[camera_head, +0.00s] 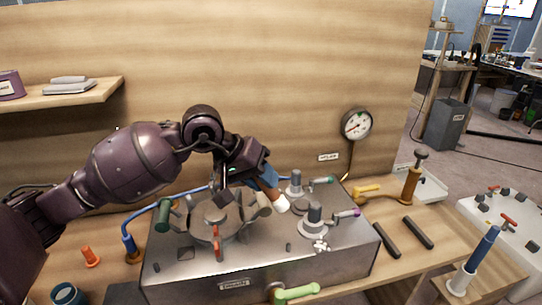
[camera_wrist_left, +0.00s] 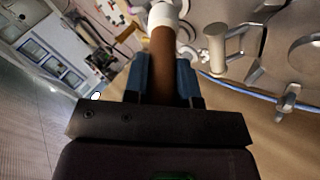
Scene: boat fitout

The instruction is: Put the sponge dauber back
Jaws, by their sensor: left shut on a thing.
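My left gripper (camera_head: 270,182), with blue fingers, is shut on the sponge dauber. The dauber's white end (camera_head: 283,205) points down to the right over the metal box (camera_head: 190,268), close to its fittings. In the left wrist view the dauber's brown handle (camera_wrist_left: 162,72) sits between the two blue fingers (camera_wrist_left: 162,78), with a white part beyond it. I cannot tell whether the white end touches anything. My right gripper is not in view.
A round handled fitting (camera_head: 214,217) and two upright metal fittings stand on the box. A pressure gauge (camera_head: 356,124) is on the wooden wall. A brass pump-like tool (camera_head: 410,185) and two black bars (camera_head: 386,240) lie to the right. An orange cone-shaped piece (camera_head: 91,257) stands left.

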